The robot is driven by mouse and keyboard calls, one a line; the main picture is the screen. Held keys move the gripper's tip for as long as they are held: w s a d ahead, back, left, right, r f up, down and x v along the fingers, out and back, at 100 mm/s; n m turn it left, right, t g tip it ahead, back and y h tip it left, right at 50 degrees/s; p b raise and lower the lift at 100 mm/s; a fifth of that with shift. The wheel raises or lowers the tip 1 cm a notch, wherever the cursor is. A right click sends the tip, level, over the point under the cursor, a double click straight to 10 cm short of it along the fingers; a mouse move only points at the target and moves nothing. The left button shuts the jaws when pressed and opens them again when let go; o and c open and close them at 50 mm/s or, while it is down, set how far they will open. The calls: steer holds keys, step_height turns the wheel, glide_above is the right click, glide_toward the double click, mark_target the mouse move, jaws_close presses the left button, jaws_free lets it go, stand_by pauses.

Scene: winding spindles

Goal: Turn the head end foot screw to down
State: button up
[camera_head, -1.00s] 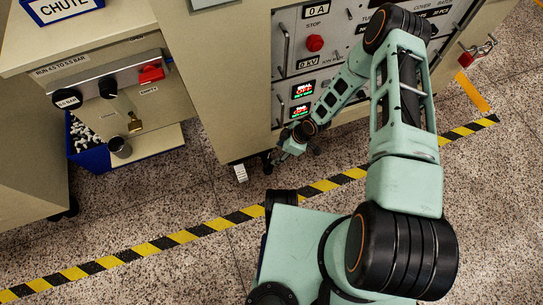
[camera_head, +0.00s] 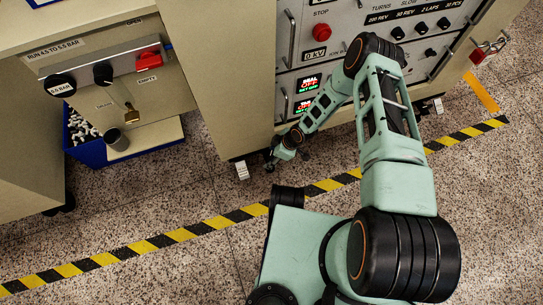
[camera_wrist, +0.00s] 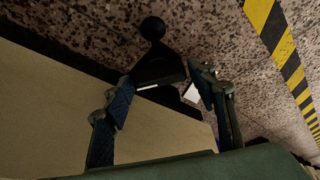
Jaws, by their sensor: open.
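In the wrist view a black foot fitting (camera_wrist: 158,70) with a round knob (camera_wrist: 153,28) sticks out from under the beige cabinet. It lies between and beyond the fingertips of my gripper (camera_wrist: 165,92); I cannot tell whether a finger touches it. The two blue-padded fingers are spread apart, with nothing visibly clamped. In the head view my gripper (camera_head: 285,160) is low at the bottom edge of the beige cabinet (camera_head: 228,100), just above the floor. It largely hides the fitting there. The screw's setting cannot be read.
A white tag (camera_head: 242,170) is at the cabinet's lower corner. A control panel (camera_head: 345,55) with red displays is above my gripper. A blue bin (camera_head: 92,155) stands at the left under a valve panel. Speckled floor with a yellow-black stripe (camera_head: 185,236) is open in front.

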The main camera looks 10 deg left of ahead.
steer(key=c, duration=0.9)
steer(key=shift+s+r+m+p, duration=0.1)
steer(key=shift+m+p, duration=0.2)
steer(key=shift+m, duration=0.1)
steer(key=shift+m+t+p, duration=0.3)
steer(key=shift+m+t, duration=0.1)
steer(key=shift+m, duration=0.1)
steer(key=m+p, duration=0.1)
steer(key=m, duration=0.1)
steer(key=shift+s+m+t, duration=0.15)
steer(key=shift+m+t, duration=0.15)
steer(key=shift+t, duration=0.1)
steer(key=m+t+h, duration=0.1)
steer(key=m, duration=0.2)
steer(key=shift+a+m, duration=0.1)
steer(key=shift+m, duration=0.2)
steer(key=shift+m+t+h, duration=0.5)
steer(key=shift+m, duration=1)
